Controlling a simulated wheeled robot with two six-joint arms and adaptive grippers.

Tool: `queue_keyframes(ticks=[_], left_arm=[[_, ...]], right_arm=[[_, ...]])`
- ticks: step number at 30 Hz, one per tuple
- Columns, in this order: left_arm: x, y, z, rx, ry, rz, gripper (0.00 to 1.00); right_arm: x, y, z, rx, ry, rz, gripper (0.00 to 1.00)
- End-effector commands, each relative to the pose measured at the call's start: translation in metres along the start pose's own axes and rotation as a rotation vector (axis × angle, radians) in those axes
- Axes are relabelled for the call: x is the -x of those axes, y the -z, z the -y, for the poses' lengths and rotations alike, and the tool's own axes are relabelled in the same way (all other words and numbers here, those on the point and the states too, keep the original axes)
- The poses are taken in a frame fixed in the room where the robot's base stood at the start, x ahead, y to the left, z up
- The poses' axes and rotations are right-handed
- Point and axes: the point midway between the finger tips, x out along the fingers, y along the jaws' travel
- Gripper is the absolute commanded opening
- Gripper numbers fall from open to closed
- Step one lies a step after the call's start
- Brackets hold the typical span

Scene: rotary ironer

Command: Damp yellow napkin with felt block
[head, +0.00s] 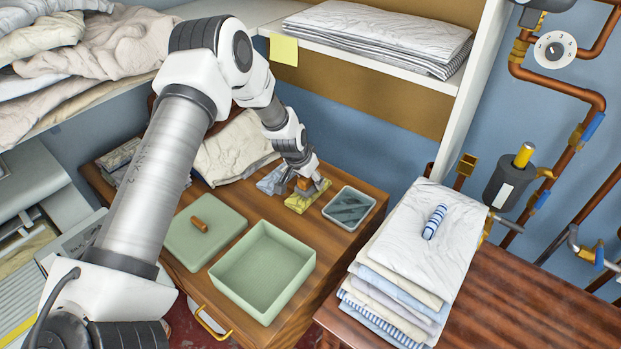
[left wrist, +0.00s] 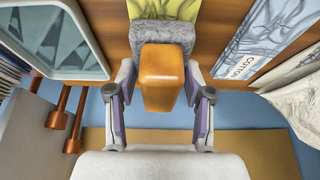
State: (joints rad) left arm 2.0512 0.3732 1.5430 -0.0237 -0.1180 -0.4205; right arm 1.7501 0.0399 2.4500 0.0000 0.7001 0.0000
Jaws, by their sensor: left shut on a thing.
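My left gripper (head: 306,184) is shut on the felt block, holding it by its orange-brown wooden handle (left wrist: 162,75). The block's grey felt (left wrist: 163,33) overlaps the yellow napkin in the left wrist view; whether they are pressed together I cannot tell. The yellow napkin (head: 308,200) lies on the wooden cabinet top under the gripper, and part of it shows beyond the felt in the left wrist view (left wrist: 166,9). A shallow tray (head: 371,212) with a dark, streaked inside stands just right of the napkin. My right gripper is out of view.
A blue-grey napkin (head: 270,182) lies close left of the yellow one. An open green box (head: 262,272) and its knobbed lid (head: 190,247) occupy the cabinet's front. Folded linen (head: 415,245) is stacked at right. A shelf (head: 390,66) overhangs behind.

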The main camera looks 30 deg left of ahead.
Motion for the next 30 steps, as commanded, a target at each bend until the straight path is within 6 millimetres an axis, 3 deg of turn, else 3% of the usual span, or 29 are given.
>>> queue_keyframes(ticks=[30], left_arm=[[-0.009,-0.004,0.0,0.0,0.0,0.0,0.23]], right_arm=[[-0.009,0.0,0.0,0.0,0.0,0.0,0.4]])
